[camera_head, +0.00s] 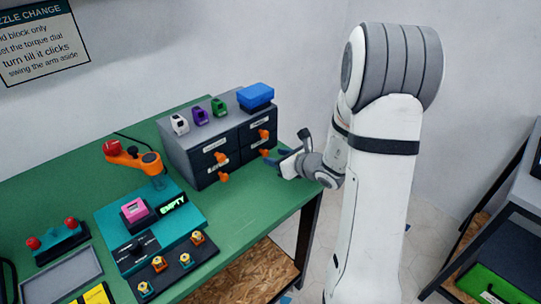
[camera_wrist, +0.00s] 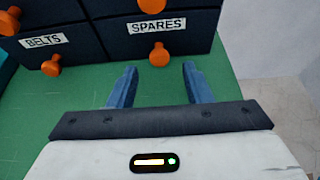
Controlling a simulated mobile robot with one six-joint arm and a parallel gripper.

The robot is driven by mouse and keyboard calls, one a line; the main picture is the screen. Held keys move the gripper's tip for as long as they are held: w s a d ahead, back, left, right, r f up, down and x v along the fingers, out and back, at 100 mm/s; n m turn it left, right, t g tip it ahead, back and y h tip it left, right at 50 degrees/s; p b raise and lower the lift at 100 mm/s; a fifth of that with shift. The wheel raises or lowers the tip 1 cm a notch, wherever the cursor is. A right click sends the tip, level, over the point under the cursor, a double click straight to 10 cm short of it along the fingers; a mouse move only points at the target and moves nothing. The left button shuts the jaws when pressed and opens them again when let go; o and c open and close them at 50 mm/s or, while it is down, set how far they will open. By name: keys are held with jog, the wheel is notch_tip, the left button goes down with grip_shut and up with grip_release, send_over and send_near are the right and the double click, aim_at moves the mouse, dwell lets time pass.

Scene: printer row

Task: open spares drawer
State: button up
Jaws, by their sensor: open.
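The dark spares drawer (camera_wrist: 195,40) is at the lower right of the grey cabinet (camera_head: 185,150), with a white SPARES label. It looks shut, level with its neighbours. Its round orange knob (camera_wrist: 159,55) shows in the wrist view, and in the head view (camera_head: 267,153) at the cabinet's right end. My gripper (camera_wrist: 160,70) is open, its two blue fingers pointing at the drawer front, with the knob centred just beyond the fingertips. It holds nothing. In the head view my gripper (camera_head: 288,148) is just right of the knob, over the green table's edge.
The belts drawer (camera_wrist: 75,45) with its own orange knob is beside it on the left. Several small coloured parts and a blue box (camera_head: 256,95) stand on the cabinet top. The green table (camera_head: 250,205) is bare in front of the drawers.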

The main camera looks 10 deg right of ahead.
aim_at(267, 154)
jog(key=shift+x, duration=1.75)
jog(key=shift+c, duration=0.2)
grip_shut()
